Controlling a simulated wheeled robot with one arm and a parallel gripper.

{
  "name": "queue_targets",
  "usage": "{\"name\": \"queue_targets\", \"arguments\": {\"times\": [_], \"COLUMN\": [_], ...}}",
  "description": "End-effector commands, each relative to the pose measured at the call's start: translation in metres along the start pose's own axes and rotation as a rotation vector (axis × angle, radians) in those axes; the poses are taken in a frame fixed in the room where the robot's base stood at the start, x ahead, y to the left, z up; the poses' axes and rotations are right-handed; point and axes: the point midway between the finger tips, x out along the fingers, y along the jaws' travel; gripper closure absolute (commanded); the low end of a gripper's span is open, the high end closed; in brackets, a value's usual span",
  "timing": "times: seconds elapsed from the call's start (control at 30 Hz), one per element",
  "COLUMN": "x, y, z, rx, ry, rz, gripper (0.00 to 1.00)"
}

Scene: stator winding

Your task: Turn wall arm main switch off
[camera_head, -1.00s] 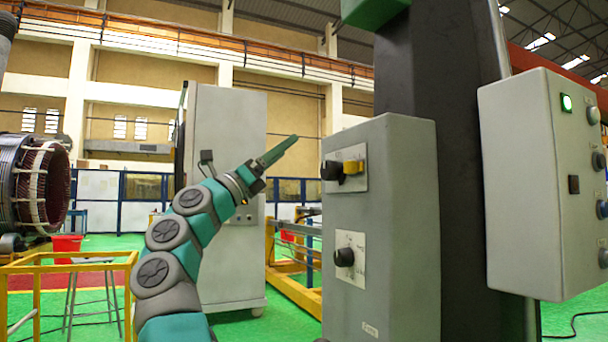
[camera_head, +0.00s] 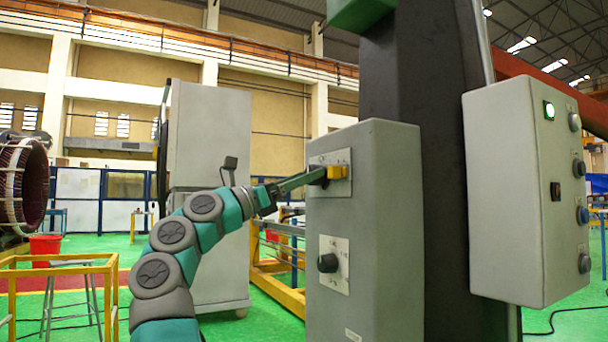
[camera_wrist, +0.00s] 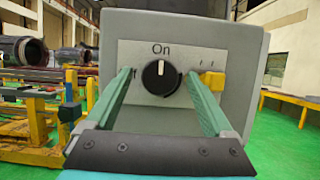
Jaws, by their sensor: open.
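The main switch is a round black knob (camera_wrist: 161,77) on a light plate marked "On" at the top, in the wrist view. Its white pointer line stands upright, towards "On". My gripper (camera_wrist: 160,98) is open, with one green finger on each side of the knob. I cannot tell whether the fingers touch it. In the head view my gripper (camera_head: 305,180) reaches the upper plate of the grey switch box (camera_head: 375,240), and the fingers partly hide the knob there. A yellow block (camera_head: 338,172) sits right of the knob; it also shows in the wrist view (camera_wrist: 212,80).
A second black knob (camera_head: 328,263) is on a lower plate of the same box. A grey panel (camera_head: 510,200) with a lit green lamp (camera_head: 549,110) and buttons is at right. A grey cabinet (camera_head: 208,135) and yellow frames stand behind and beside my arm.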

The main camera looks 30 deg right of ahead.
Motion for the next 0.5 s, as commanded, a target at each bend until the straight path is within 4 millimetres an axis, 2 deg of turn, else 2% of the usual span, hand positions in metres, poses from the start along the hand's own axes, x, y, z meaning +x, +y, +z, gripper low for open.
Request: {"name": "queue_targets", "arguments": {"times": [0.3, 0.5], "x": [0.0053, 0.0052], "y": [0.0003, 0.0002], "z": [0.0000, 0.0000], "rx": [0.001, 0.001], "ry": [-0.001, -0.001], "rz": [0.001, 0.001], "gripper": [0.14, 0.36]}}
